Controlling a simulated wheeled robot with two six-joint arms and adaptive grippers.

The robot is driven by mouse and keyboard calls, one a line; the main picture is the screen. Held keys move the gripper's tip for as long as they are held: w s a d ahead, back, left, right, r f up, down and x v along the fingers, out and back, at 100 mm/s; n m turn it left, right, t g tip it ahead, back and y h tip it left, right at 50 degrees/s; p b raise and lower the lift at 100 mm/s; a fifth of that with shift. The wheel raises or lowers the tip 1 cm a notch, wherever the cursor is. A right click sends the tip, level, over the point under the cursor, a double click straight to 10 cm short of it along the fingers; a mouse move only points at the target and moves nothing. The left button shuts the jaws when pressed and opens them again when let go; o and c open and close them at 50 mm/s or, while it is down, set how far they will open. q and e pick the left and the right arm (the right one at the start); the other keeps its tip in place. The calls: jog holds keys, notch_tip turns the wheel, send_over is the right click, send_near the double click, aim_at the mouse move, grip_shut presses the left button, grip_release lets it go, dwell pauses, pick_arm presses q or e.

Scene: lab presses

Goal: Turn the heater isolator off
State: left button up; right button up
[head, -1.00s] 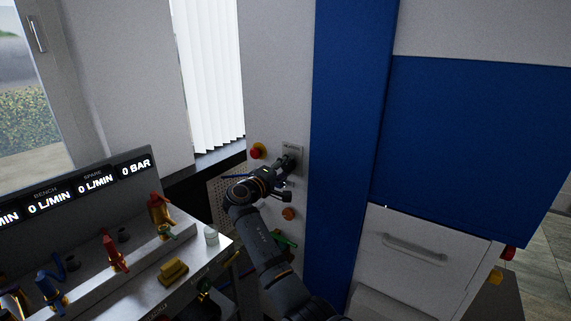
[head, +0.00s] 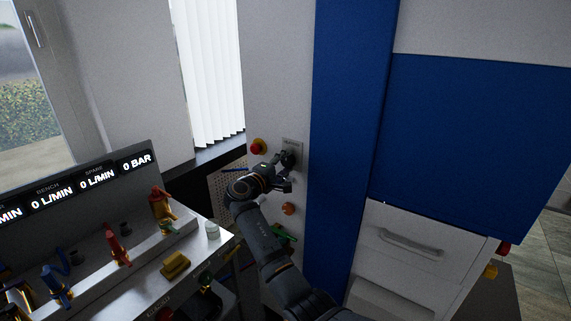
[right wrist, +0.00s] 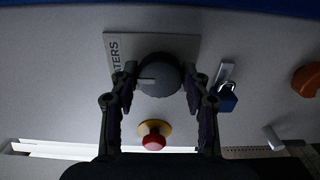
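The heater isolator is a round dark knob (right wrist: 160,75) on a grey plate (right wrist: 118,42), whose visible lettering ends in "ATERS". A pale pointer mark on the knob points left in the right wrist view. The knob also shows on the white cabinet front in the head view (head: 289,158). My right gripper (right wrist: 159,72) is open, with one fingertip on either side of the knob. A narrow gap seems to show beside each fingertip, but I cannot tell if either touches. It also shows in the head view (head: 282,174). My left gripper is not in view.
A red push button on a yellow base (right wrist: 153,138), a blue padlock (right wrist: 228,98) and an orange button (right wrist: 307,80) sit close around the knob. A bench with coloured valves (head: 120,250) stands at left, and a drawer front (head: 415,246) at right.

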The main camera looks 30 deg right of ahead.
jog(key=o, duration=0.4)
jog(key=v, duration=0.7)
jog(key=shift+s+a, duration=0.1)
jog(key=shift+a, duration=0.1)
